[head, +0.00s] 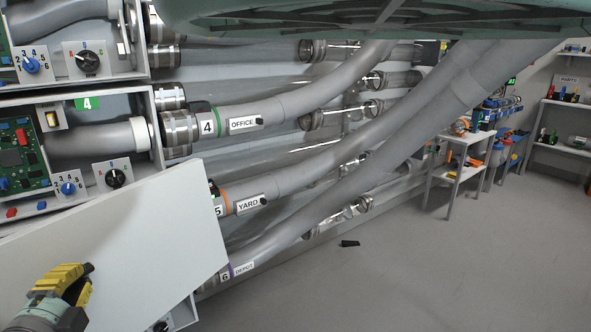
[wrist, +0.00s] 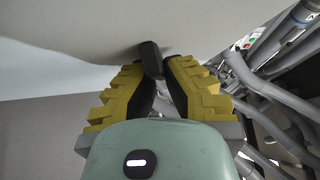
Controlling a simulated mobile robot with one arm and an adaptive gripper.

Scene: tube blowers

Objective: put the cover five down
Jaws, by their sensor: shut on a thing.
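A white flat panel, the cover (head: 140,243), stands tilted at the lower left of the head view, in front of the lower blower box. It hides most of that box. My gripper (head: 72,285) is at the panel's lower left, its yellow fingers closed there. In the wrist view the cover (wrist: 100,35) fills the top, and my gripper (wrist: 152,75) is shut on a dark handle (wrist: 151,58) on its face. The tube labelled 5 YARD (head: 245,204) comes out beside the cover's right edge.
An open box with a green 4 tag (head: 88,103) sits above the cover, with knobs and a circuit board inside. Tubes 4 OFFICE (head: 232,122) and 6 DEPOT (head: 240,268) run up to the right. A small dark object (head: 349,243) lies on open floor. Shelves (head: 567,105) stand at the far right.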

